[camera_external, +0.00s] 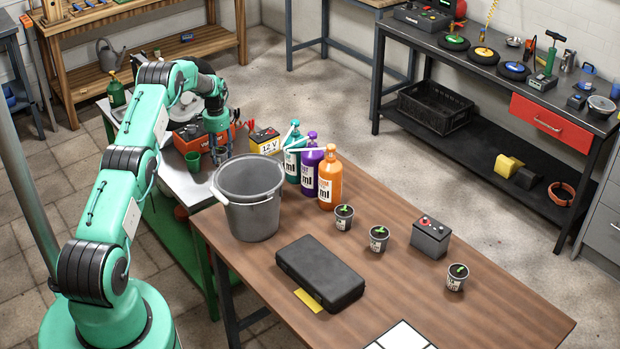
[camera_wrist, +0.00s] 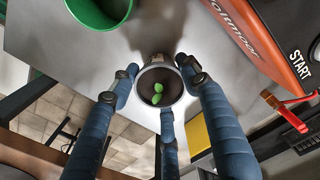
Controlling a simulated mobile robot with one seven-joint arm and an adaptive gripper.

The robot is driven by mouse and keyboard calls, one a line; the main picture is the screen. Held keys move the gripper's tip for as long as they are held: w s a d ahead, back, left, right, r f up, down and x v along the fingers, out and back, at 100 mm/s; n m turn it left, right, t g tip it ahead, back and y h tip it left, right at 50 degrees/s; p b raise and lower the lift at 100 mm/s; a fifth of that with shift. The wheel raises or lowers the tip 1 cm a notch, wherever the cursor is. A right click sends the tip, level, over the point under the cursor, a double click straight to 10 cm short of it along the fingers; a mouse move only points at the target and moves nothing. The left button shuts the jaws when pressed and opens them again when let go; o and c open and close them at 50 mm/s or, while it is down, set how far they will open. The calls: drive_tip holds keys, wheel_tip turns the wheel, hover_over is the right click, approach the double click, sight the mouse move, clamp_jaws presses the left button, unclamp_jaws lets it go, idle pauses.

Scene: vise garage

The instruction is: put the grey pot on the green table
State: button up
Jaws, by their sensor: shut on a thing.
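My gripper (camera_external: 220,155) is over the green table (camera_external: 188,190), which has a pale grey top and a green lower part. In the wrist view, the three blue fingers of my gripper (camera_wrist: 162,92) are closed around the small grey pot (camera_wrist: 143,82), which holds dark soil and a green seedling. The pot is upright, over the pale tabletop (camera_wrist: 62,38). I cannot tell whether its base touches the surface. In the external view my fingers and nearby things hide the pot.
A green cup (camera_external: 193,161), a red-orange case (camera_external: 190,135) and a yellow-topped 12 V battery (camera_external: 264,138) stand close around my gripper. The wooden table (camera_external: 420,310) in front holds a large grey bucket (camera_external: 252,215), bottles, a black case (camera_external: 318,270) and three seedling pots (camera_external: 378,238).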

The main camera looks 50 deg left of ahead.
sight(220, 150)
drive_tip(key=shift+f, duration=0.1)
drive_tip(key=o, duration=1.2)
wheel_tip(220, 150, up, 12)
drive_tip(key=shift+r+p, duration=0.1)
drive_tip(key=shift+p, duration=0.7)
